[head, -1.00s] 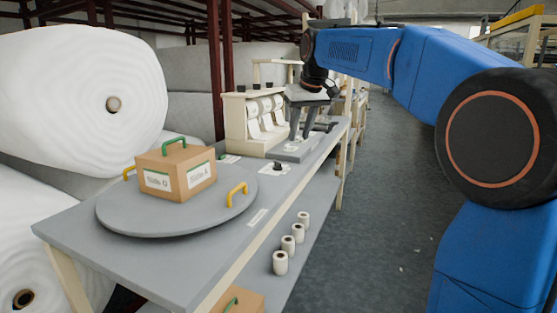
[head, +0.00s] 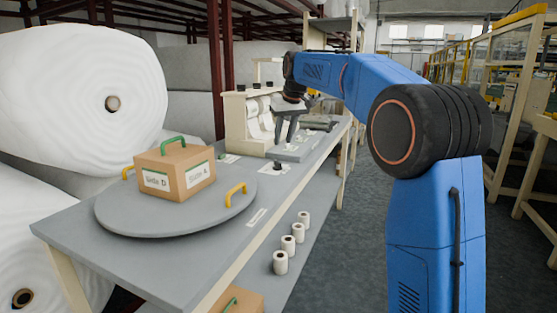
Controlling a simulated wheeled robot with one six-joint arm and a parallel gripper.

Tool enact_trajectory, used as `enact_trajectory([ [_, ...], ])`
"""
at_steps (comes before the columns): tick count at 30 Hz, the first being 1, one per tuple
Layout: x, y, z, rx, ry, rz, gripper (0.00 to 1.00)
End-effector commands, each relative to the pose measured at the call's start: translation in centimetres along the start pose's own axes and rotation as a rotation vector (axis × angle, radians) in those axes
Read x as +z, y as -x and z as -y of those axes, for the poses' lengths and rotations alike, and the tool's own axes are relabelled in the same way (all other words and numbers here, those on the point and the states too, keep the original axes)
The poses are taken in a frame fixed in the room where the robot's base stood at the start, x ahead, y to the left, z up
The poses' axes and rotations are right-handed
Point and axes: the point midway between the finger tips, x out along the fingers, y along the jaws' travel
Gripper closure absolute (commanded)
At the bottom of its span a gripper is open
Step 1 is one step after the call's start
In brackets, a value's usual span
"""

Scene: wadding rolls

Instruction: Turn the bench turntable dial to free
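The bench turntable (head: 150,223) is a round grey disc on the bench's near end. A small black dial (head: 278,167) sits on a white plate on the bench, just beyond the turntable to the right. Which mark the dial points to is too small to read. My gripper (head: 284,142) points down just above the dial. Its two grey fingers are apart with nothing between them, and it looks clear of the dial, though the exact gap is hard to judge.
A cardboard box (head: 175,174) with a green handle and side labels stands on the turntable. Yellow handles (head: 236,194) show at its rim. A cream roll dispenser (head: 248,125) stands behind the dial. Small rolls (head: 289,245) line the lower shelf. Large white rolls (head: 70,90) fill the left.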

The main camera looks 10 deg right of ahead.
Motion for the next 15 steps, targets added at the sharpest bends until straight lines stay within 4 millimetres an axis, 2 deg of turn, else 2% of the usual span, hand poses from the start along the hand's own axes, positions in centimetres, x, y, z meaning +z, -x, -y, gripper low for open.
enact_trajectory([
  [9,0.1,-5.8,0.0,-0.001,0.0,0.002,0.71],
  [15,0.1,-8.6,0.0,0.0,0.0,0.001,0.71],
])
